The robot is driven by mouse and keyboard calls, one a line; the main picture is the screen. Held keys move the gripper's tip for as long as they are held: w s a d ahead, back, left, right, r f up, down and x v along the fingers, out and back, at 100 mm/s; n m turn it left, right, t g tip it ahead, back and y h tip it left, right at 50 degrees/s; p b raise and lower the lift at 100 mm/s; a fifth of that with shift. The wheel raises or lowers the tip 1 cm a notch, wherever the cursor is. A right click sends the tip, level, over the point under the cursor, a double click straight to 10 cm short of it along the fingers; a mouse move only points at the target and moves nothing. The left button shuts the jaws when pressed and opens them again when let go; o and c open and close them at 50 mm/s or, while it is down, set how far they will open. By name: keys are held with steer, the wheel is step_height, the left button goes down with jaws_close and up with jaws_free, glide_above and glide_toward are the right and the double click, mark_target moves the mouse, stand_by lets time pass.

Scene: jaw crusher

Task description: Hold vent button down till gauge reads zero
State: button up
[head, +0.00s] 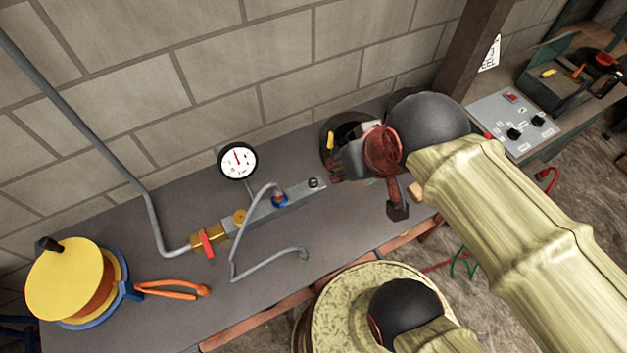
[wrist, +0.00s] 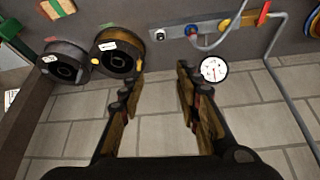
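A white round gauge (head: 238,161) stands behind a grey manifold bar (head: 262,213) on the bench; its red needle points roughly up and its numbers are too small to read. A small dark button (head: 313,183) sits at the bar's right end and a yellow knob (head: 239,216) near its left end; I cannot tell which is the vent button. The wrist view is turned over and shows the gauge (wrist: 214,69), dark button (wrist: 160,35) and yellow knob (wrist: 224,25). My gripper (wrist: 160,76) is open and empty, apart from the bar.
A red-handled valve (head: 207,244), a grey looped hose (head: 236,258) and a yellow reel (head: 70,280) lie left. Two dark round housings (wrist: 65,62) (wrist: 118,50) stand beside the bar. A switch panel (head: 513,122) is at right. The block wall stands close behind.

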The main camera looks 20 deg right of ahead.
steer(key=shift+c, duration=1.2)
jaws_close()
stand_by(0.3)
